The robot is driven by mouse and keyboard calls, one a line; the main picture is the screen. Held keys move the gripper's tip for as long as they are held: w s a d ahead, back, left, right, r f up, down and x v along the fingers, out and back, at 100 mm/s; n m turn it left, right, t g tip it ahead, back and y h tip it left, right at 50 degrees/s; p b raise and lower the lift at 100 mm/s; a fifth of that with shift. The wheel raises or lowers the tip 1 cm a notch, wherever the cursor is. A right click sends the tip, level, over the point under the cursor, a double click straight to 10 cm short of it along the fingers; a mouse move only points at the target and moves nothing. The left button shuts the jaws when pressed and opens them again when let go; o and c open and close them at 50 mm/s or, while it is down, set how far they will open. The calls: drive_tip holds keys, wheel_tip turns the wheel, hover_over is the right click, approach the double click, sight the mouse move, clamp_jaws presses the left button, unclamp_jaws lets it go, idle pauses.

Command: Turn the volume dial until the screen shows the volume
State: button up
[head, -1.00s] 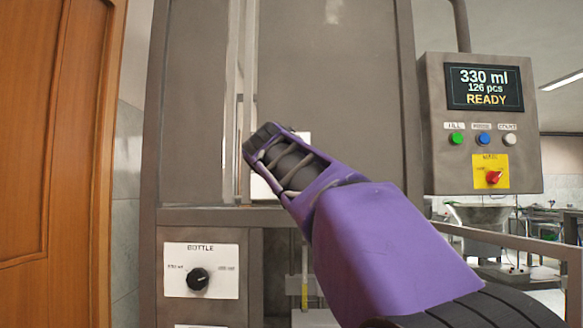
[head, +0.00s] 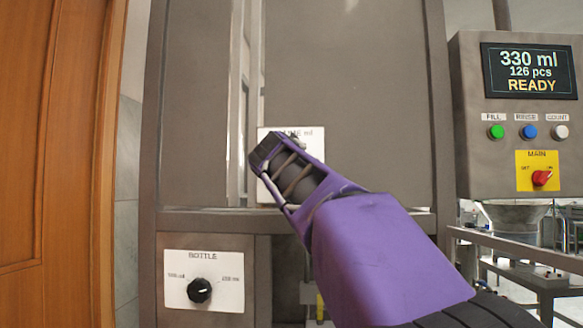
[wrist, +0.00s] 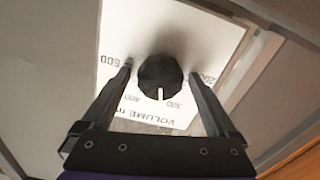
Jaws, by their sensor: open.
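The volume dial (wrist: 160,78) is a black knob with a white pointer line, on a white plate (wrist: 195,30) marked VOLUME ml. In the wrist view its pointer lies between the 400 and 300 marks. My gripper (wrist: 161,72) is open, with one finger on each side of the dial; I cannot tell whether either touches it. In the head view, my arm covers much of the volume plate (head: 315,147) and hides the fingers. The screen (head: 529,71) at the right reads 330 ml, 126 pcs, READY.
A BOTTLE plate with a black knob (head: 199,290) is below left. Under the screen are green, blue and white buttons and a red MAIN switch (head: 541,178) on yellow. A wooden door (head: 55,150) stands at the left. A rail (head: 520,249) runs at the right.

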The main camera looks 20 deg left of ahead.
drive_tip(key=c, duration=1.4)
drive_tip(key=shift+n, duration=0.3)
drive_tip(key=n, duration=0.4)
drive_tip(key=shift+s+p, duration=0.1)
drive_tip(key=shift+p, duration=0.25)
drive_tip(key=shift+a+n+p, duration=0.1)
drive_tip(key=shift+n+p, duration=0.25)
drive_tip(key=shift+n, duration=1.95)
drive_tip(key=o, duration=1.4)
